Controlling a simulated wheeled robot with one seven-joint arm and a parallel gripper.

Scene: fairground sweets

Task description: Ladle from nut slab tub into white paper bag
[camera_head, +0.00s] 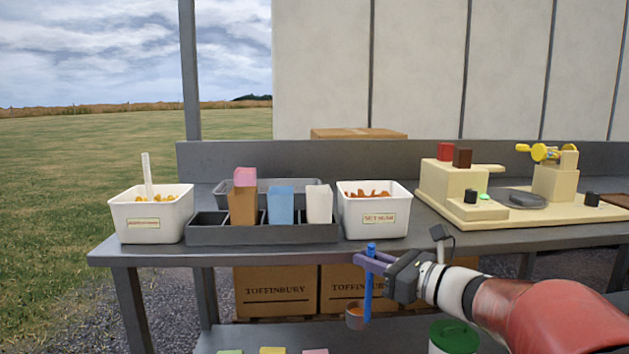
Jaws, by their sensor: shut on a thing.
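The nut slab tub (375,222) is a white labelled tub on the counter, with brown pieces showing above its rim. The white paper bag (319,204) stands upright in a dark grey divided rack, just left of that tub. My gripper (368,261) is shut on the blue handle of a ladle (368,292), in front of the counter's front edge. The handle hangs about upright and the cup is at the bottom, below counter height in the picture. Orange-brown shows inside the cup; I cannot tell whether it is contents. The inside of the bag is hidden.
The rack (262,235) also holds a brown bag (243,207) and a blue bag (280,205). Another white tub (150,222) with a white handle stands at left. A cream machine (450,190) stands at right. Cardboard boxes (275,291) sit below the counter (440,236).

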